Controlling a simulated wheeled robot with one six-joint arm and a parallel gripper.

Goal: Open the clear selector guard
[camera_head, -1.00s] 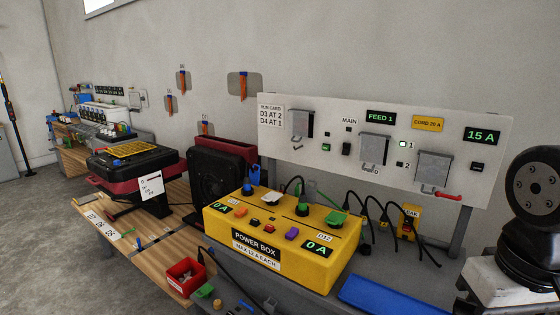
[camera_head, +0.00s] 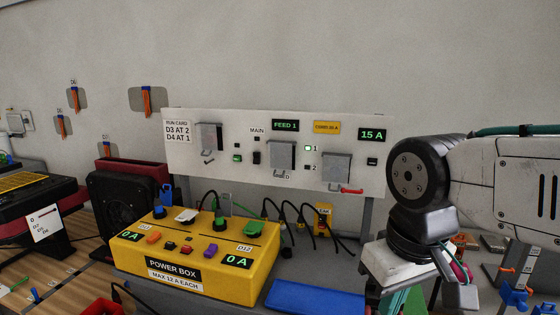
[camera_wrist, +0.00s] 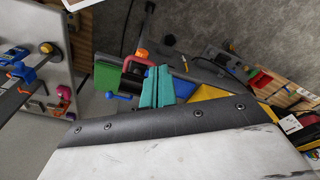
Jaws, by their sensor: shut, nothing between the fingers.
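Three grey, see-through-looking covers hang on the white panel (camera_head: 377,150) in the head view: a left one (camera_head: 211,137), a middle one (camera_head: 281,155) beside the 1 and 2 lights, and a right one (camera_head: 337,168) above a red handle. All appear lowered, with small handles at their bottom edges. I cannot tell for certain which is the selector guard; the middle one is nearest the numbered lights. My gripper (camera_wrist: 158,74) shows teal fingers, shut and empty, in the wrist view. It points down at the right of the head view, well apart from the panel.
A yellow power box (camera_head: 200,255) with cables stands in front of the panel. A blue mat (camera_head: 315,297) lies right of it. Orange and blue items (camera_head: 512,290) stand at the far right. The wall above the panel is clear.

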